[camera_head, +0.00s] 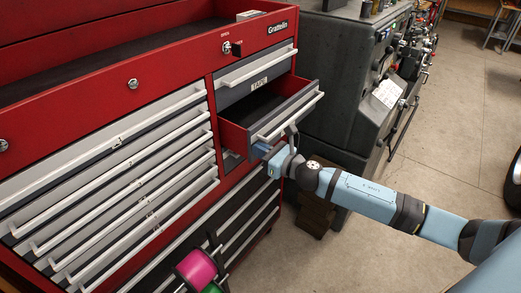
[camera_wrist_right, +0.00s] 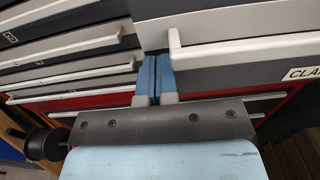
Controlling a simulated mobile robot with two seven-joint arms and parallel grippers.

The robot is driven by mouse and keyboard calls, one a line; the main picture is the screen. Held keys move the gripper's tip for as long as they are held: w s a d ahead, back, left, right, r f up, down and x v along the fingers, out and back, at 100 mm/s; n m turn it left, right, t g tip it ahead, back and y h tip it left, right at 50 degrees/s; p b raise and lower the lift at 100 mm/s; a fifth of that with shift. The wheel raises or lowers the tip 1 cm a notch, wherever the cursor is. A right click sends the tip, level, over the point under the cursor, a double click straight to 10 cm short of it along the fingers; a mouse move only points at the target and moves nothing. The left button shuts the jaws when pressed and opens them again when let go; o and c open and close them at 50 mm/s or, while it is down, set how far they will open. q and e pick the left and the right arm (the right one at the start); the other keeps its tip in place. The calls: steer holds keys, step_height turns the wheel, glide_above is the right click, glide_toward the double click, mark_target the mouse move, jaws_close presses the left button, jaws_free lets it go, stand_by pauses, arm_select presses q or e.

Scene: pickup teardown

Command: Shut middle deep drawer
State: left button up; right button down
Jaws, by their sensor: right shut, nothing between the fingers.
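The middle deep drawer (camera_head: 287,118) is pulled out of the right column of the red cabinet. Its front is grey with a pale bar handle, and its dark inside shows from above. My right gripper (camera_head: 259,151) is just below the drawer front, near its left end. In the right wrist view its blue fingers (camera_wrist_right: 152,79) are shut and empty, close to the left end of the drawer's handle (camera_wrist_right: 245,49). I cannot tell whether they touch the drawer front. My left gripper is not in view.
A shut drawer labelled TAPE (camera_head: 257,76) sits above the open one. Shallow shut drawers (camera_head: 120,170) fill the left column. A dark machine (camera_head: 340,85) stands close on the right. A pink spool (camera_head: 196,268) is low in front. Open floor (camera_head: 465,130) lies at right.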

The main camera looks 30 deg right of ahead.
mark_target(228, 132)
steer(key=x, duration=1.2)
steer(key=shift+w+a+p, duration=0.1)
steer(key=shift+p, duration=0.2)
steer(key=shift+w+a+r, duration=0.1)
steer(key=shift+w, duration=0.2)
steer(key=shift+r, duration=0.2)
steer(key=shift+r, duration=0.1)
steer(key=shift+d, duration=0.2)
